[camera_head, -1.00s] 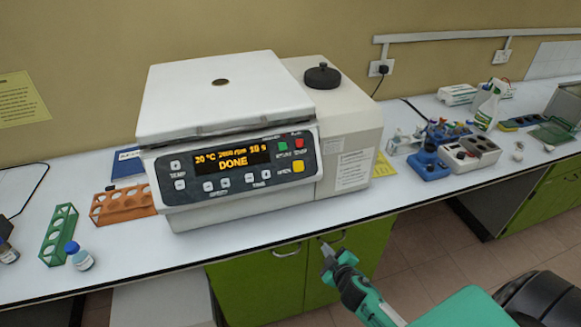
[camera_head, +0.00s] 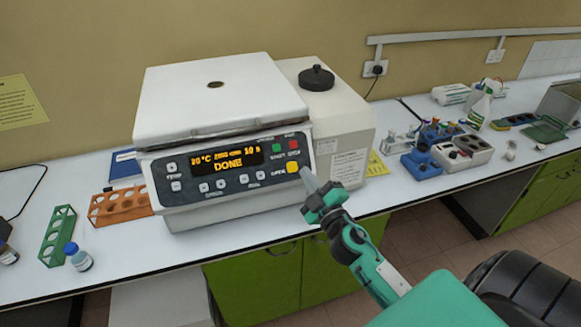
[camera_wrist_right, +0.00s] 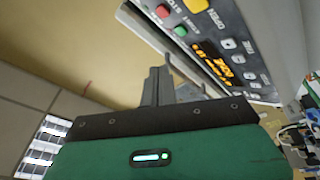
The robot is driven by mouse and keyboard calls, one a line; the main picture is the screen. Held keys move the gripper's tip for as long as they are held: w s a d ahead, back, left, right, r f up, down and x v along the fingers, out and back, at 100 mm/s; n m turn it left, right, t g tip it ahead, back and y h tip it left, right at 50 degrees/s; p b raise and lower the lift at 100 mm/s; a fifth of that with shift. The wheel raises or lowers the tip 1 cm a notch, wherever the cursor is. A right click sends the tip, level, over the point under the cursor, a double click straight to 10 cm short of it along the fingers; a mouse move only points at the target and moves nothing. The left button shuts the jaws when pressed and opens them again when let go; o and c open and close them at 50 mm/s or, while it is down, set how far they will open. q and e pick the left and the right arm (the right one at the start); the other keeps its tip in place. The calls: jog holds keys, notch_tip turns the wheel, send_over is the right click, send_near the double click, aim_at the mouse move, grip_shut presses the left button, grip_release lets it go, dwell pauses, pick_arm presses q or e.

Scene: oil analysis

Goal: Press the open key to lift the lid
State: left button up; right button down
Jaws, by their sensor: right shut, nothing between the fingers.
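The centrifuge (camera_head: 225,105) stands on the bench with its white lid (camera_head: 215,85) closed. Its display (camera_head: 226,160) reads DONE. The yellow open key (camera_head: 292,167) is at the right end of the front panel, below the green and red keys. It also shows in the right wrist view (camera_wrist_right: 194,5) at the top. My right gripper (camera_head: 309,177) is shut and empty, its tip just right of and slightly below the open key in the head view; a gap seems to remain. It shows in the wrist view too (camera_wrist_right: 163,75). My left gripper is not in view.
A green rack (camera_head: 57,235), an orange rack (camera_head: 120,206) and a blue-capped bottle (camera_head: 79,258) stand left of the centrifuge. Blue and white tube holders (camera_head: 462,152) and a spray bottle (camera_head: 481,106) stand to the right. The bench front edge runs below the gripper.

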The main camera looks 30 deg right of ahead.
aim_at(292, 167)
jog(key=shift+w+f, duration=0.1)
jog(key=w+d+f+b, duration=0.1)
jog(key=w+f+b, duration=0.3)
jog(key=w, duration=0.3)
jog(key=shift+d+f, duration=0.3)
jog(key=shift+d, duration=0.1)
jog(key=shift+w, duration=0.1)
dwell(1.9)
jog(key=shift+w+d+f, duration=0.1)
jog(key=shift+w+f, duration=0.1)
jog(key=shift+w, duration=0.1)
